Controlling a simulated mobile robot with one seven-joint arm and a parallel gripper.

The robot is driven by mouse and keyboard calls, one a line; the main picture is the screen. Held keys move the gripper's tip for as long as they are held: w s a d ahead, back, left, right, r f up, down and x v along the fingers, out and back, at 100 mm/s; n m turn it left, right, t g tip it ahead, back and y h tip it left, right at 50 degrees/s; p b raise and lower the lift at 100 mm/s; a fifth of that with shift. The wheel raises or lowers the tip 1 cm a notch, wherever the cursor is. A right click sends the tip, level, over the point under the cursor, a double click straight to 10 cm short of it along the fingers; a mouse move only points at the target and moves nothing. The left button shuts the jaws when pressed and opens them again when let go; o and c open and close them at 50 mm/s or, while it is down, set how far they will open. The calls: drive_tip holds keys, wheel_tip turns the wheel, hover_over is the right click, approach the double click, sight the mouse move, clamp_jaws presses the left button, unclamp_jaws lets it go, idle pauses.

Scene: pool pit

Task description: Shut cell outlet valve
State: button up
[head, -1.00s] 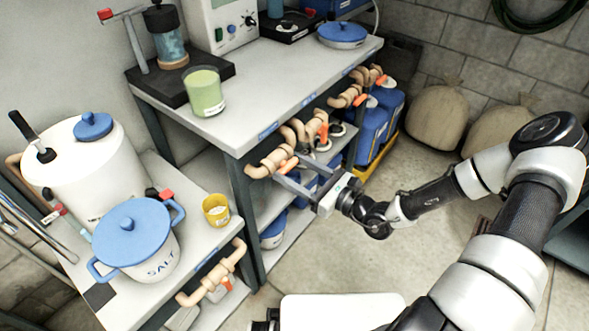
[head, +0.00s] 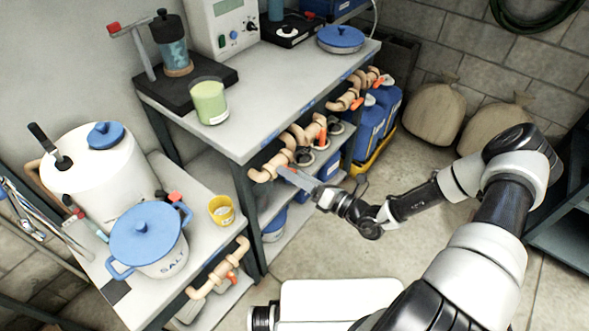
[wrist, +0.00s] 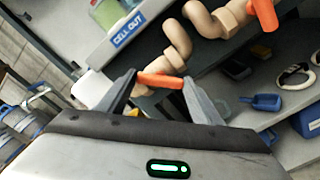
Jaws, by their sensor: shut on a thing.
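The cell outlet valve is a beige pipe fitting (wrist: 172,58) under the bench edge, by a blue "CELL OUT" label (wrist: 128,28) in the wrist view. Its orange lever (wrist: 160,80) lies crosswise between my fingertips. My gripper (wrist: 158,86) is shut on this lever, with a finger at each end of it. In the head view my gripper (head: 287,172) reaches the nearest fitting (head: 268,170) on the bench front, and its fingers partly hide the lever.
More beige pipes with orange levers (head: 318,133) line the bench front to the right. Another valve (head: 230,272) is on the lower left bench. A salt pot (head: 148,240), yellow cup (head: 221,210) and green jar (head: 209,103) stand on the benches. The floor (head: 330,250) is partly clear.

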drive_tip(key=shift+m+p, duration=1.05)
drive_tip(key=shift+m, duration=3.15)
drive_tip(key=o, duration=1.1)
drive_tip(key=shift+c, duration=0.2)
drive_tip(key=v, duration=1.7)
drive_tip(key=shift+s+d, duration=0.2)
